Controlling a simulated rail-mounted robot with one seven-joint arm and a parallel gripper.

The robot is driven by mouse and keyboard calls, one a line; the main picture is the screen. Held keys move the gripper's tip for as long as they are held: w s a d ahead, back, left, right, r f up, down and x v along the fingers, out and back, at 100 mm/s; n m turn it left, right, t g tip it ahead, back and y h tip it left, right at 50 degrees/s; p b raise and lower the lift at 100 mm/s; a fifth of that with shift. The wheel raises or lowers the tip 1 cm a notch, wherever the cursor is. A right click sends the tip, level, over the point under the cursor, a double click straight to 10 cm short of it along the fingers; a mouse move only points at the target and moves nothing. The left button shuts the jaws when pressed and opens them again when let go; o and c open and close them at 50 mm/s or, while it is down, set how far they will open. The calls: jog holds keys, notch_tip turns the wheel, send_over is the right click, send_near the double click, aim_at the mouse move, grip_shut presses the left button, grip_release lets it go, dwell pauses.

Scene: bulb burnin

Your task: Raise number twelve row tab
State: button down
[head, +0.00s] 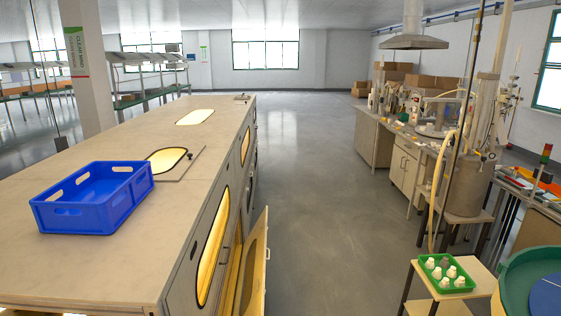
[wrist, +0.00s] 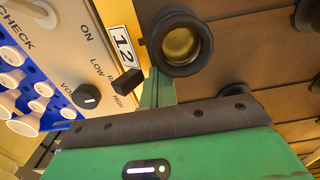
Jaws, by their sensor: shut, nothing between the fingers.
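My gripper (wrist: 158,86) shows as a green finger rising from a dark bar and green body. It is shut and empty, just right of the black piece; I cannot tell if they touch. The gripper is not in the head view.
A black-rimmed round socket (wrist: 181,43) is close by the gripper. A black knob (wrist: 87,96) and white bulbs in a blue holder (wrist: 30,90) are at left. In the head view, a blue crate (head: 95,210) stands on the long bench (head: 120,265), whose door (head: 253,270) hangs open beside clear floor.

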jog(key=shift+d, duration=0.4)
dwell(0.3)
jog(key=shift+d+r+p, duration=0.2)
jog(key=shift+p, duration=0.45)
jog(key=shift+r, duration=0.1)
jog(key=shift+a+r+p, duration=0.6)
jog(key=shift+a+r, duration=0.05)
jog(key=shift+r, duration=0.3)
notch_tip(320, 180, up, 6)
jog(key=p, duration=0.5)
jog(key=shift+p, duration=0.35)
